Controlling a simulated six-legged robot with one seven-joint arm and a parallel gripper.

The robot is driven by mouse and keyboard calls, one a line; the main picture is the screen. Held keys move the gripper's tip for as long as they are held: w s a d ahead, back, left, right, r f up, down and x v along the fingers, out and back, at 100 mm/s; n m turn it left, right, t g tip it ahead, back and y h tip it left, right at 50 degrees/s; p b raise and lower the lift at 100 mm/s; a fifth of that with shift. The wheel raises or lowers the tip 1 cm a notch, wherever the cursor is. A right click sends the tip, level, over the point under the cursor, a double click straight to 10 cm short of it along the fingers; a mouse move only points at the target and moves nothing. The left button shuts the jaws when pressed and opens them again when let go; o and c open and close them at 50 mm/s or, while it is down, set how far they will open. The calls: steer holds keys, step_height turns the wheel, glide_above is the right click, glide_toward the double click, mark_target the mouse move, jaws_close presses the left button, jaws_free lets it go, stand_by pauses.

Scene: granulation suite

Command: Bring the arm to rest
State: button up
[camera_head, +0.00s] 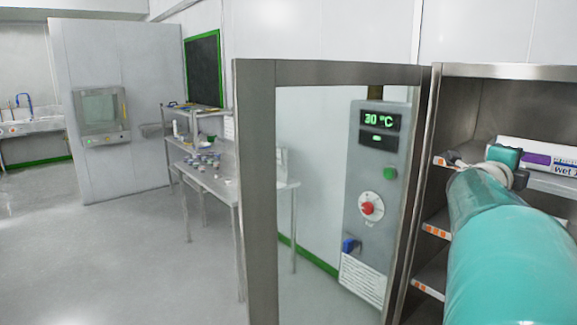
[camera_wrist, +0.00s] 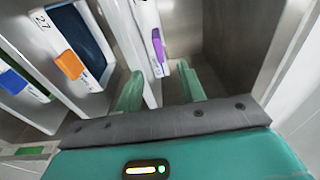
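My arm reaches into the open steel cabinet (camera_head: 455,72) at the right of the head view. My gripper (camera_head: 507,160) is near its upper shelf, in front of the left end of a white and purple box marked "wet". In the wrist view my gripper's two green fingers (camera_wrist: 160,72) stand apart. A white edge with a purple patch (camera_wrist: 158,46) shows between them, with a gap to the right finger. I see no grip on it. The fingertips' exact depth relative to the box (camera_head: 540,160) cannot be told.
The cabinet's framed glass door (camera_head: 256,180) stands open left of my arm. Shelves with orange labels (camera_head: 437,232) lie below the arm. A wall control panel (camera_head: 378,190) reads 30 °C. A steel table (camera_head: 225,187) stands farther back. The floor (camera_head: 120,255) at left is clear.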

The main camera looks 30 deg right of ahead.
steer(key=shift+d, duration=0.1)
steer(key=w+a+f+n+t+y, duration=0.2)
steer(key=w+a+n+t+y, duration=0.2)
steer(key=w+a+n+t, duration=0.75)
steer(key=w+a+f+n+y, duration=0.3)
steer(key=w+a+n+y, duration=0.1)
steer(key=a, duration=0.6)
steer(key=w+a+f+n+y, duration=0.3)
steer(key=w+a+n+y, duration=0.15)
steer(key=a, duration=0.65)
steer(key=s+a+f+n+g+y, duration=0.1)
steer(key=s+a+f+n+y, duration=0.1)
steer(key=a+f+n, duration=0.35)
steer(key=s+a+f+n+g+y, duration=0.1)
steer(key=s+a+f+n+y, duration=0.15)
steer(key=a, duration=0.55)
steer(key=s+a+f+n+g+y, duration=0.1)
steer(key=s+a+f+n+g, duration=0.4)
steer(key=s+f, duration=0.5)
steer(key=s+a+n, duration=0.1)
steer(key=a+n, duration=0.1)
steer(key=a, duration=0.1)
steer(key=shift+a, duration=0.35)
